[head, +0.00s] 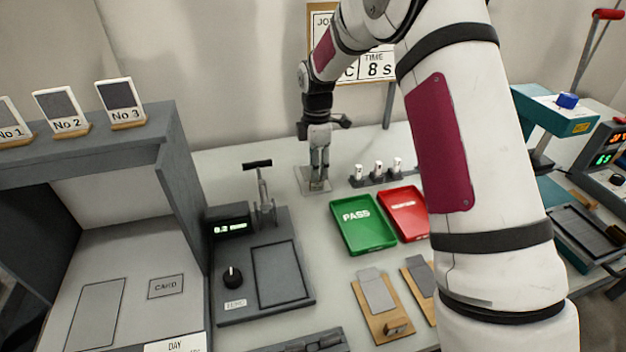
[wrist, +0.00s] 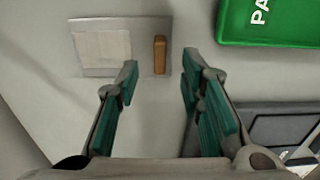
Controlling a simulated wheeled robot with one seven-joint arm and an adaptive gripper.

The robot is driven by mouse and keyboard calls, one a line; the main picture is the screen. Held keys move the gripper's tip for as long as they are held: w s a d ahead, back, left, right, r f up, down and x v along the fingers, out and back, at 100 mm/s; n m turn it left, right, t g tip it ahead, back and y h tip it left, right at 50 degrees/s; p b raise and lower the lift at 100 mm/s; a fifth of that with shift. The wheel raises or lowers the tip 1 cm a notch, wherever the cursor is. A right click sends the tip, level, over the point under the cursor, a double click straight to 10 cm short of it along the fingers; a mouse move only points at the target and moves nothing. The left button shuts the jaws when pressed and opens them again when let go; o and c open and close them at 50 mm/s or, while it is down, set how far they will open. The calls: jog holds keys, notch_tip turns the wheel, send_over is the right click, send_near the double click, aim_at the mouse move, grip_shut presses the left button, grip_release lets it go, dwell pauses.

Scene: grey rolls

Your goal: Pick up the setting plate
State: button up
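A flat grey plate with a paler square and an upright wooden grip, which looks like the setting plate (wrist: 90,70), lies on the light table in the wrist view. In the head view this plate (head: 304,180) shows partly behind my gripper (head: 318,182). In the wrist view my gripper (wrist: 160,66) is open and empty, with its green-padded fingers spread. The wooden grip (wrist: 160,54) appears between and just beyond the fingertips. I cannot tell the exact height of the fingertips above the plate.
A green PASS tray (head: 363,240) and a red tray (head: 404,228) lie to the right of the plate. A small rack with white-topped pieces (head: 377,180) stands beside it. A grey device with a lever (head: 232,285) is at front left. Wooden stands (head: 365,328) are in front.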

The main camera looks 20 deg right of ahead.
jog(key=shift+f, duration=2.65)
grip_shut()
